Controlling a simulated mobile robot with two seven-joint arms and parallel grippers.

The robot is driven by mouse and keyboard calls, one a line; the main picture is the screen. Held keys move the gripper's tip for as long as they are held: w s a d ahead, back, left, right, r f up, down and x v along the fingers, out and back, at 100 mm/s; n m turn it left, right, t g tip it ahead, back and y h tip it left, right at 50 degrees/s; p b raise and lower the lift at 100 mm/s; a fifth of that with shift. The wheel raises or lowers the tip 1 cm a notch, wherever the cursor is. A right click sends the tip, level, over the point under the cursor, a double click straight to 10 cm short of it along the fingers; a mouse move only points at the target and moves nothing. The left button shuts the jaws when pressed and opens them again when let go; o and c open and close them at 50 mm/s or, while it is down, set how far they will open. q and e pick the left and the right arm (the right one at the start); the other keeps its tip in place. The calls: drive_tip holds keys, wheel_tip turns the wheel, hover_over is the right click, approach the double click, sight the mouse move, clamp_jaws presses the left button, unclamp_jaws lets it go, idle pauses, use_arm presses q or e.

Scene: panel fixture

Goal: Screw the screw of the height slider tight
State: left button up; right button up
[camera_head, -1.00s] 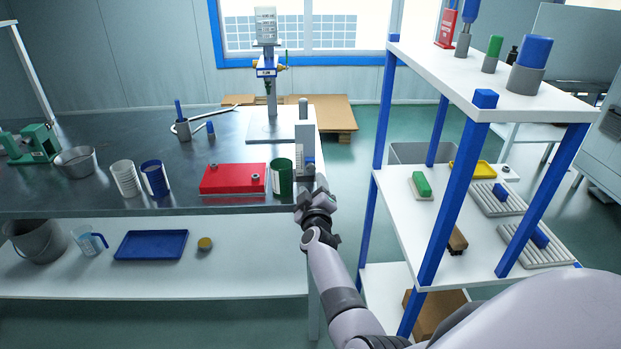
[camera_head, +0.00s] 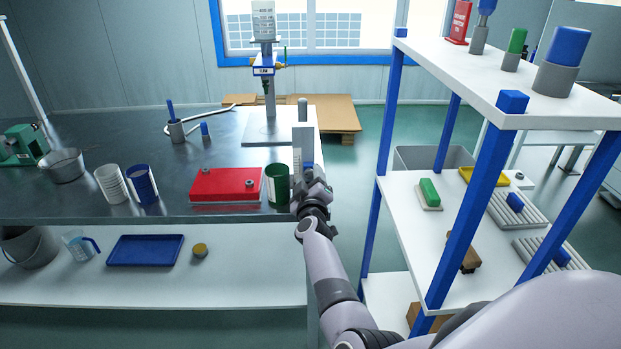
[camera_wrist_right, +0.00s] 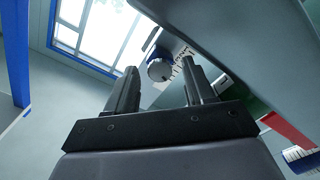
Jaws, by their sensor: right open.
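The height slider's upright post (camera_head: 303,140) stands at the right end of the metal table, with a pale scale on it. In the right wrist view, the blue slider (camera_wrist_right: 157,52) shows with a round grey screw knob (camera_wrist_right: 160,70) facing the camera. The scale (camera_wrist_right: 177,69) is beside it. My right gripper (camera_head: 310,180) is just in front of the post in the head view and hides most of the slider and screw there. In the wrist view its two fingers are apart with nothing gripped, and the knob appears between the fingertips, farther off. My left gripper is not in view.
A green cup (camera_head: 277,188) stands close left of my right gripper, beside a red block (camera_head: 226,185). A shelf rack with blue posts (camera_head: 377,210) stands to the right of my arm. A dispenser stand (camera_head: 267,85) is behind on the table.

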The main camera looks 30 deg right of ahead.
drive_tip(key=shift+c, duration=0.3)
clamp_jaws()
drive_tip(key=shift+r+m, duration=0.1)
drive_tip(key=shift+m, duration=0.3)
